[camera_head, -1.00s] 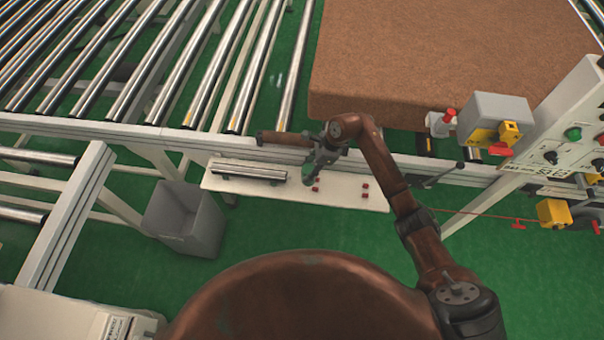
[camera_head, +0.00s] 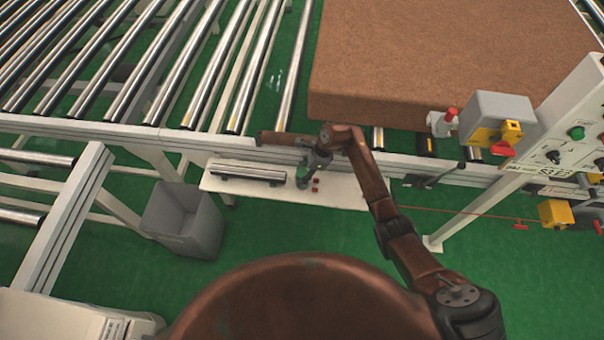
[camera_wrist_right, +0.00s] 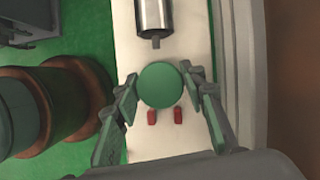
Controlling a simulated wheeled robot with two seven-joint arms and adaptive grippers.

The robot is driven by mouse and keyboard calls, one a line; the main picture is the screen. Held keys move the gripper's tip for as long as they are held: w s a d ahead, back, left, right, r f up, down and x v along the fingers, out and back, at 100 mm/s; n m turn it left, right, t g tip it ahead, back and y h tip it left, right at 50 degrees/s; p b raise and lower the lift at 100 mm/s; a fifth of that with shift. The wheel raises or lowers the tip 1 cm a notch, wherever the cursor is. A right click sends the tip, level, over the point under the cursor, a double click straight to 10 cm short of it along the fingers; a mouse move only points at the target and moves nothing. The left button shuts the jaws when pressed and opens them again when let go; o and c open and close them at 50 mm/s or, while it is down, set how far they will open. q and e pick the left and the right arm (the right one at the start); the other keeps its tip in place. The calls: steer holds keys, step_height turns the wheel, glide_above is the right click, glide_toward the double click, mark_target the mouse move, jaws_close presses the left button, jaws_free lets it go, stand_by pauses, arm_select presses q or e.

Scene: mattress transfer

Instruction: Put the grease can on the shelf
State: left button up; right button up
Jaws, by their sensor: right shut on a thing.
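The grease can shows as a green round top (camera_wrist_right: 160,85) between the fingers of my right gripper (camera_wrist_right: 158,92) in the right wrist view. The gripper is shut on it. In the head view my right gripper (camera_head: 304,176) holds the can over the white shelf (camera_head: 345,194), right of the metal roller lying there. Whether the can's bottom touches the shelf cannot be told. The shelf also shows in the wrist view (camera_wrist_right: 180,20). My left gripper is not in view.
The metal roller (camera_head: 248,172) lies on the shelf, close to the can. Small red pieces (camera_head: 316,185) are beside the can. A grey bin (camera_head: 183,222) stands left below the shelf. The conveyor rail (camera_head: 210,145) runs behind it. A control panel (camera_head: 565,140) stands at right.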

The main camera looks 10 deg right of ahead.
steer(key=o, duration=1.4)
